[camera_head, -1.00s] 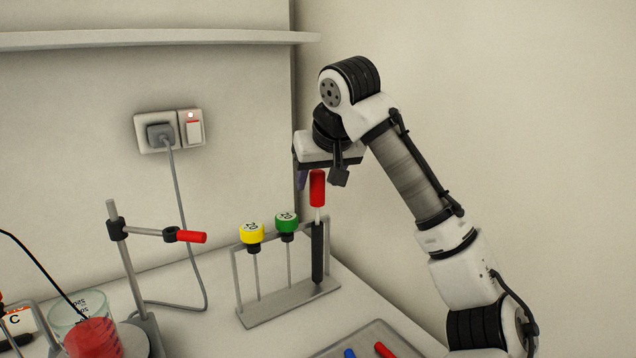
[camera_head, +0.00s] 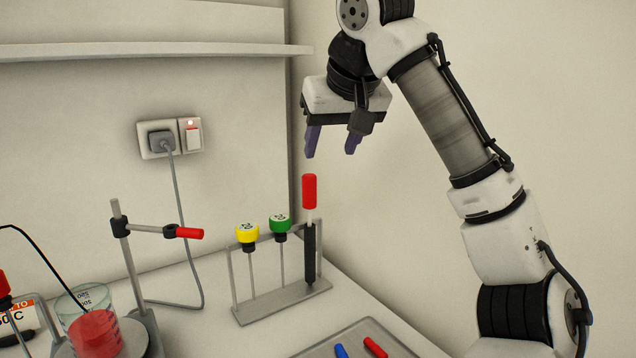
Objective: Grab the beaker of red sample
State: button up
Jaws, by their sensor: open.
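The beaker of red sample (camera_head: 95,335) is a clear glass beaker part filled with red liquid, at the lower left. It stands on a round grey plate (camera_head: 134,340), and a thin black cable or probe reaches into it. My gripper (camera_head: 332,147) is at the upper middle, well to the right of the beaker and higher than it. Its purple-tipped fingers point down and are apart, with nothing between them. The gripper is above the red-handled tool in the rack.
A metal rack (camera_head: 285,307) holds tools with yellow (camera_head: 247,233), green (camera_head: 280,223) and red (camera_head: 309,191) tops. A clamp stand (camera_head: 128,258) with a red-ended arm rises beside the beaker. A tray (camera_head: 352,336) holds blue and red items. A shelf (camera_head: 150,52) runs along the wall.

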aim_at(86, 315)
jog(key=k+l, duration=0.2)
jog(key=k, duration=0.2)
jog(key=k+l, duration=0.2)
jog(key=k, duration=0.2)
